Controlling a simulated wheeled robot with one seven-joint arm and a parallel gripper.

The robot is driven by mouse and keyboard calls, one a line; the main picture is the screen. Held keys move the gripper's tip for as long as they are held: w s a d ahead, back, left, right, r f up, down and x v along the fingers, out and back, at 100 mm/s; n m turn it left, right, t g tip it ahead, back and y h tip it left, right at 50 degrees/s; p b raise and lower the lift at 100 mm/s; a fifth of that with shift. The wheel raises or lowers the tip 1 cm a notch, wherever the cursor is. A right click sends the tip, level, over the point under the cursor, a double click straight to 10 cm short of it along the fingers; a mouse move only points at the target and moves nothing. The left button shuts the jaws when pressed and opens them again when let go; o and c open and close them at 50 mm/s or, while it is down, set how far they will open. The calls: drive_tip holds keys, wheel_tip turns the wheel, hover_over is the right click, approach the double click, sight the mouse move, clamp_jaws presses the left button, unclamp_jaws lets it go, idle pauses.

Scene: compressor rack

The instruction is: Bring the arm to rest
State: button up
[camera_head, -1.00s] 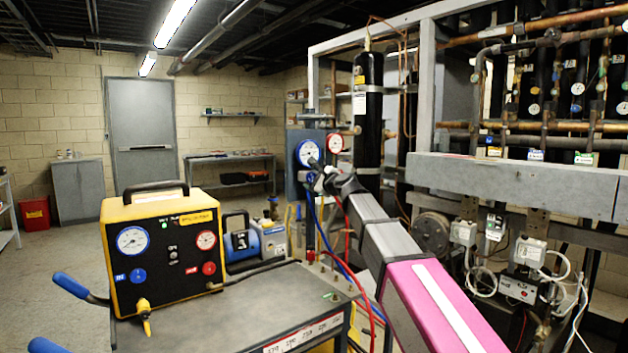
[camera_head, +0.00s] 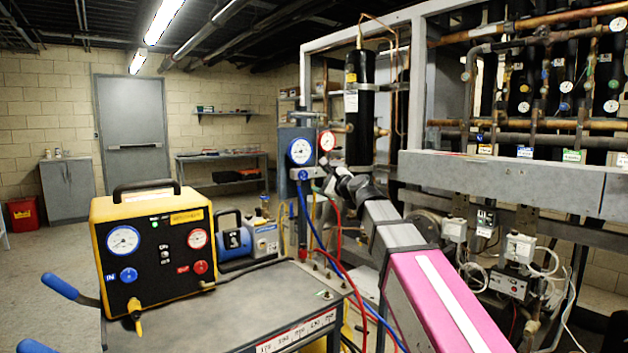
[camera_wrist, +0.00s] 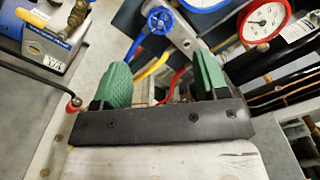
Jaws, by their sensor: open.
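My arm reaches from the lower right of the head view toward the gauge manifold, and my gripper (camera_head: 326,170) is at its far end, small and partly hidden by the wrist. In the wrist view my gripper (camera_wrist: 165,85) shows two green fingertips spread apart with nothing held between them. Just beyond them is the manifold's blue hand valve (camera_wrist: 160,20), which also shows in the head view (camera_head: 301,174). It appears clear of the fingers. The blue-ringed gauge (camera_head: 300,151) and the red-ringed gauge (camera_head: 327,141) sit above the gripper.
A yellow recovery machine (camera_head: 160,250) stands on a grey cart (camera_head: 230,318) at the left. A blue vacuum pump (camera_head: 235,242) is behind it. Red and blue hoses hang below the manifold. The compressor rack (camera_head: 500,180) fills the right.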

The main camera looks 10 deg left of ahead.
drive_tip(key=shift+s+d, duration=0.5)
drive_tip(key=shift+d, duration=0.05)
drive_tip(key=d+f+n+g+h, duration=0.1)
drive_tip(key=d+f+n+h, duration=0.3)
drive_tip(key=f, duration=0.6)
drive_tip(key=d+f+n+g+h, duration=0.1)
drive_tip(key=d+f+g, duration=0.1)
drive_tip(key=d+f, duration=0.65)
drive_tip(key=d+f+n+g+h, duration=0.1)
drive_tip(key=d+f+n+h, duration=0.15)
drive_tip(key=f, duration=1.05)
drive_tip(key=s+d+f+n+g+h, duration=0.3)
drive_tip(key=s+d+f+n, duration=0.1)
drive_tip(key=s+d+f, duration=0.4)
drive_tip(key=s+d+f+n+g+h, duration=0.3)
drive_tip(key=s+d+f, duration=0.6)
drive_tip(key=d+f, duration=0.4)
wheel_tip(320, 180, down, 3)
drive_tip(key=shift+s+f+n+g, duration=0.1)
drive_tip(key=shift+s+n+g, duration=0.2)
drive_tip(key=shift+g, duration=0.5)
